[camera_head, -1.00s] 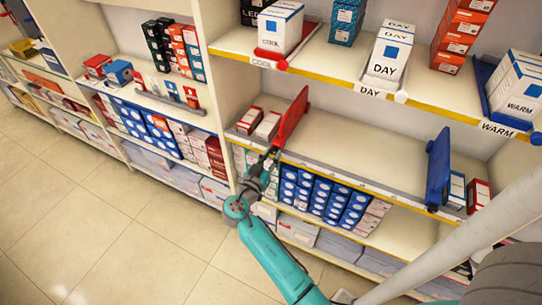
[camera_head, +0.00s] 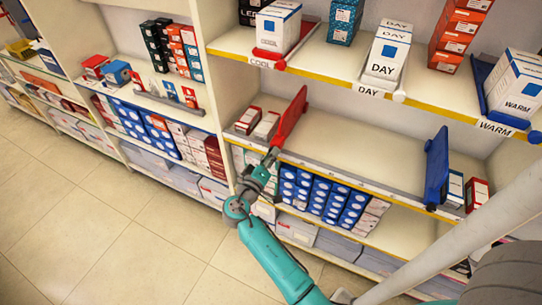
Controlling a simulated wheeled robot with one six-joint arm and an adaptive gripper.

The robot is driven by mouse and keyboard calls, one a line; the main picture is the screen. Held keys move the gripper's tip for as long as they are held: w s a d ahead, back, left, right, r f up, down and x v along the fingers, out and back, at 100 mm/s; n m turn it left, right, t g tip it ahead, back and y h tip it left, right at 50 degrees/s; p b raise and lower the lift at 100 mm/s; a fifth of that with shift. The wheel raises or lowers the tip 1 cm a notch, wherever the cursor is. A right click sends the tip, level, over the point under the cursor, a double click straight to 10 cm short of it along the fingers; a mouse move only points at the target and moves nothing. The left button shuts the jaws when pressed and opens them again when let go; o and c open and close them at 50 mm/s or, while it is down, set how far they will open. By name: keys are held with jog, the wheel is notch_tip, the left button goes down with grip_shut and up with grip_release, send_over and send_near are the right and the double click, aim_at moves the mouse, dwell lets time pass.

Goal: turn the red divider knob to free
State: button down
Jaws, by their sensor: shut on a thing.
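The red divider (camera_head: 289,116) stands upright on the middle shelf, toward its left end. Its knob is at the shelf's front edge, where my gripper (camera_head: 270,157) meets it. My gripper is shut on the red divider knob and hides most of it. The knob's exact angle is too small to read. My arm reaches up to it from the lower right.
A blue divider (camera_head: 436,168) stands farther right on the same shelf, with bare shelf (camera_head: 355,150) between. White and red boxes (camera_head: 266,125) stand left of the red divider. Lamp boxes (camera_head: 385,58) fill the shelf above; blue boxes (camera_head: 305,188) stand below.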

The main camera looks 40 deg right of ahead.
jog(key=shift+n, duration=1.1)
jog(key=c, duration=0.9)
grip_release()
jog(key=v, duration=1.2)
